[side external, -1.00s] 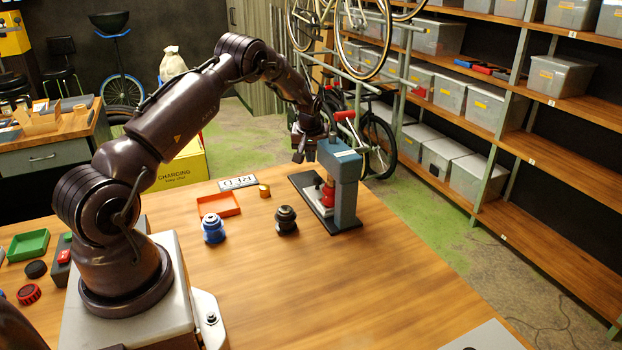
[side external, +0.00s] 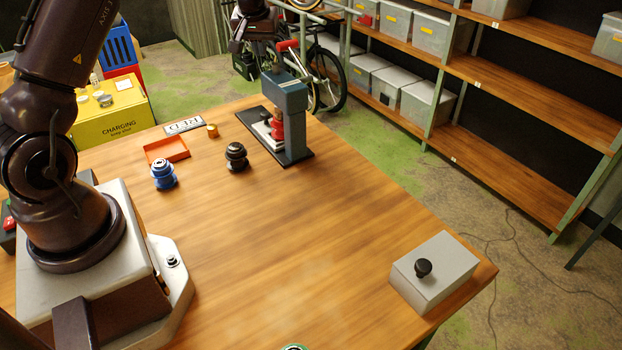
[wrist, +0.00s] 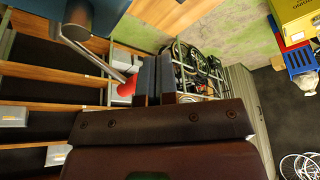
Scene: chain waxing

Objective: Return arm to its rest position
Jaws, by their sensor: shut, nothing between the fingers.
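In the wrist view, my gripper (wrist: 157,64) has its two dark fingers together with nothing held between them. The side view cuts off much of my arm at the top; the wrist end shows at the top, above and left of the grey press (side external: 285,92). In the wrist view, the press (wrist: 88,14) is at the upper left. Its lever ends in a red handle (wrist: 126,88), which appears beside the fingers in the picture. A red-and-black piece (side external: 277,127) stands in the press.
On the table (side external: 300,230) are a blue stepped piece (side external: 163,174), a black one (side external: 236,156), an orange tray (side external: 165,150) and a small brass cup (side external: 212,130). A grey box with a black knob (side external: 434,272) sits front right. The central tabletop is clear. Bicycles and shelves stand behind.

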